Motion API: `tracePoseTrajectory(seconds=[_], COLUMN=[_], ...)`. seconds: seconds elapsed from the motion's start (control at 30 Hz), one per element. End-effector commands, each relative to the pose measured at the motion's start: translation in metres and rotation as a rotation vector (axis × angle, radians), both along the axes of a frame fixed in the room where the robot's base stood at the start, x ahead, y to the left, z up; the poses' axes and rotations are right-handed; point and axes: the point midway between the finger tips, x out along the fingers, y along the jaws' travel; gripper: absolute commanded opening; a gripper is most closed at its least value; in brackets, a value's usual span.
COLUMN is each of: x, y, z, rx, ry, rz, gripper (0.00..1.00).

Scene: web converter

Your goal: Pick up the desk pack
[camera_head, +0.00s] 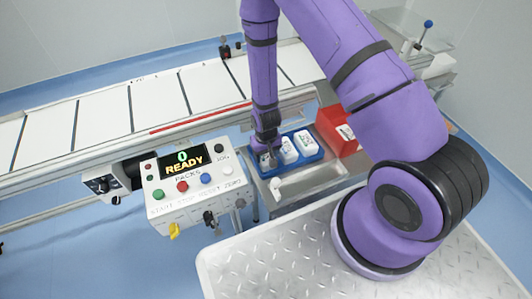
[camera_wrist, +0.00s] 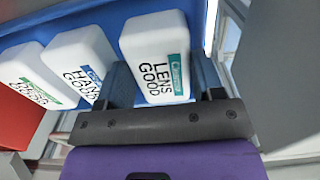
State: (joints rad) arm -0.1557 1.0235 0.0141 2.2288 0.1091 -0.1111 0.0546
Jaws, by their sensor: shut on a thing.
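My gripper (camera_head: 266,143) reaches down into the left end of a blue tray (camera_head: 299,165). In the wrist view my gripper (camera_wrist: 162,78) is shut on a white pack marked LENS GOOD (camera_wrist: 155,50) with a teal label, one finger on each side. The pack is still in the tray (camera_wrist: 105,10). Beside it stand a white pack with a blue label, apparently marked HAND GOOD (camera_wrist: 80,58), and a white pack with a green label (camera_wrist: 27,75), whose first word is hard to read. These two also show in the head view (camera_head: 288,150) (camera_head: 306,143).
A control box (camera_head: 195,185) showing 0 READY stands to the left. The conveyor (camera_head: 150,105) runs behind. A white handle-like piece (camera_head: 276,188) sits in front of the tray.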

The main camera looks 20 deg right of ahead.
Motion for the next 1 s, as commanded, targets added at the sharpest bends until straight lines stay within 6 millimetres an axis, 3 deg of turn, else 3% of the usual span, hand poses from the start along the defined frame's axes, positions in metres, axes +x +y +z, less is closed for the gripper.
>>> tracePoseTrajectory(seconds=[0.13, 0.17, 0.27, 0.67, 1.0], x=[0.000, 0.000, 0.000, 0.001, 0.002], y=[0.000, 0.000, 0.000, 0.000, 0.004], z=[-0.004, -0.004, -0.004, 0.002, 0.052], rx=[0.000, 0.000, 0.000, 0.000, 0.000], ry=[0.001, 0.001, 0.000, -0.002, -0.004], rz=[0.000, 0.000, 0.000, 0.000, 0.001], gripper=[0.34, 0.63, 0.86, 0.87, 0.87])
